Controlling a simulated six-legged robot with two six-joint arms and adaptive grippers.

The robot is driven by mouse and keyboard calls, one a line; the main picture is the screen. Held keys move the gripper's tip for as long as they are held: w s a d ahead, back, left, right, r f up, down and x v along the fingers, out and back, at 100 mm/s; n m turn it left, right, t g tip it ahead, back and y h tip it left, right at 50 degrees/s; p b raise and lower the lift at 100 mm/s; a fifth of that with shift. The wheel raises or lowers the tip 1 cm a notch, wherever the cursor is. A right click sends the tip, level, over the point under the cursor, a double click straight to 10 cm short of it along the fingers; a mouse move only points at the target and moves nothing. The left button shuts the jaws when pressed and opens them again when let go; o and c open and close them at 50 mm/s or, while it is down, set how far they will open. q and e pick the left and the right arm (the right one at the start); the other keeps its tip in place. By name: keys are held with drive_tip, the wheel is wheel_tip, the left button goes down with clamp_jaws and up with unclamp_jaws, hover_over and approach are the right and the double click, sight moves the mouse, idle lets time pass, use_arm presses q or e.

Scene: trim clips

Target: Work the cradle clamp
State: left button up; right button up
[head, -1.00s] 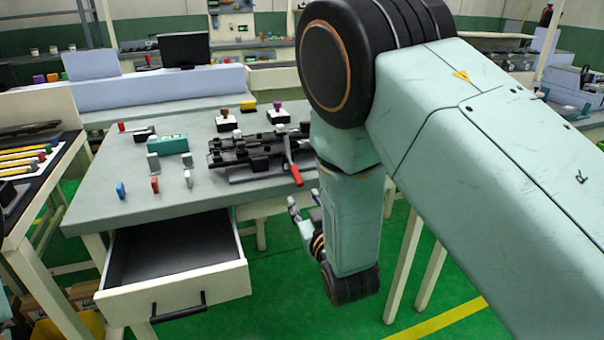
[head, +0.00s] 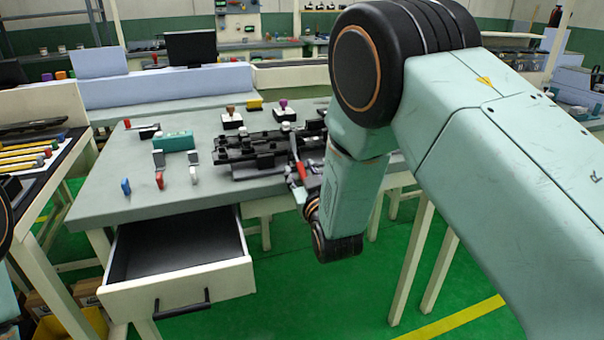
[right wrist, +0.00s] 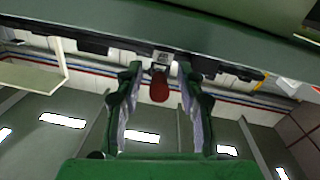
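The cradle clamp is a black fixture (head: 240,155) on the grey worktable, with a lever ending in a red handle (head: 301,170) at its right front. My right gripper (head: 299,190) is at the table's front edge, close by the red handle and partly hidden by my own arm. In the right wrist view, the two fingers (right wrist: 160,100) stand apart with the red handle (right wrist: 159,87) between them. Gaps show on both sides of the handle. My left gripper is not in view.
Small blue (head: 126,187), red (head: 159,180) and white (head: 193,175) clips stand left of the fixture, near a green box (head: 175,141). Two stamp-like tools (head: 232,118) stand behind it. An open, empty drawer (head: 175,255) juts out below the table's front left.

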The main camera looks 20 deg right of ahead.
drive_tip(key=shift+w+d, duration=0.1)
drive_tip(key=shift+c, duration=0.9)
clamp_jaws()
